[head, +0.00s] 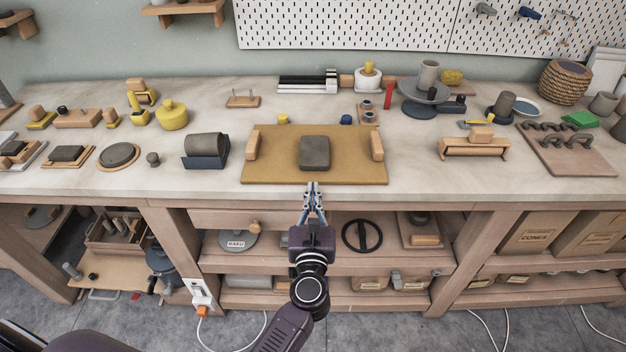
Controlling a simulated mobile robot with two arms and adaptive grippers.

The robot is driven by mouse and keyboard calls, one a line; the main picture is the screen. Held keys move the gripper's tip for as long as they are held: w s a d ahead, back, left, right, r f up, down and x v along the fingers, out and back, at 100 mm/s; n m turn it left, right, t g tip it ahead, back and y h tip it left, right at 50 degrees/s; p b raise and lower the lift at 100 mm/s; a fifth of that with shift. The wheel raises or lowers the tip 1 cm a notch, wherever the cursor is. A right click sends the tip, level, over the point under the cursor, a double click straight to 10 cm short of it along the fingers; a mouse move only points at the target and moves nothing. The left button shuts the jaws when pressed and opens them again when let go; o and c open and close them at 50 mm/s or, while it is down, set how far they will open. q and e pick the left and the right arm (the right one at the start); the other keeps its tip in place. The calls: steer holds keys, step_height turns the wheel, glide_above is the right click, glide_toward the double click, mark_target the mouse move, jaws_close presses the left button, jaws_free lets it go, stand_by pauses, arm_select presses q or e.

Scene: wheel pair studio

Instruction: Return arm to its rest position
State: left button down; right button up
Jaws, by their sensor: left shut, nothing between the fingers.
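My left gripper (312,190) is at the front edge of the workbench, in the middle of the head view. Its fingers are shut with nothing held, and they point toward the bench. Just beyond the fingertips, a tan board (281,168) lies on the bench. A dark grey clay block (314,153) sits on the middle of the board, apart from the fingers. Wooden blocks stand at the board's left end (253,145) and right end (376,146). My right gripper is not in the view.
A grey clay roll in a dark blue cradle (205,163) stands left of the board. A wooden tool (473,148) lies to the right. Bare benchtop (410,165) lies between. Below, shelves hold a black wheel (362,236) and a disc labelled RAKU (238,240). Cables lie on the floor.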

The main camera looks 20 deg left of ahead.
arm_select(q)
steer(key=v, duration=0.6)
steer(key=s+d+f+m+g+h, duration=0.2)
steer(key=s+f+m, duration=0.2)
steer(key=f+m, duration=0.55)
steer(key=s+d+f+m+g+h, duration=0.1)
steer(key=s+f+m+g+h, duration=0.2)
steer(key=f+m, duration=0.7)
steer(key=s+d+f+m+g+h, duration=0.15)
steer(key=s+f+m, duration=0.35)
steer(key=f, duration=0.9)
steer(key=s+a+f+m+g, duration=0.35)
steer(key=s+f+m, duration=0.55)
steer(key=s+f, duration=0.4)
steer(key=s+a+f+m+g, duration=0.3)
steer(key=s+a+f+m, duration=0.1)
steer(key=s, duration=0.6)
steer(key=s+a+f+m+g+y, duration=0.1)
steer(key=s+a+f+m+g, duration=0.2)
steer(key=s, duration=0.7)
steer(key=shift+s+a+f+m, duration=0.15)
steer(key=shift+a+f+m, duration=0.45)
steer(key=shift+a, duration=0.65)
steer(key=shift+y, duration=0.25)
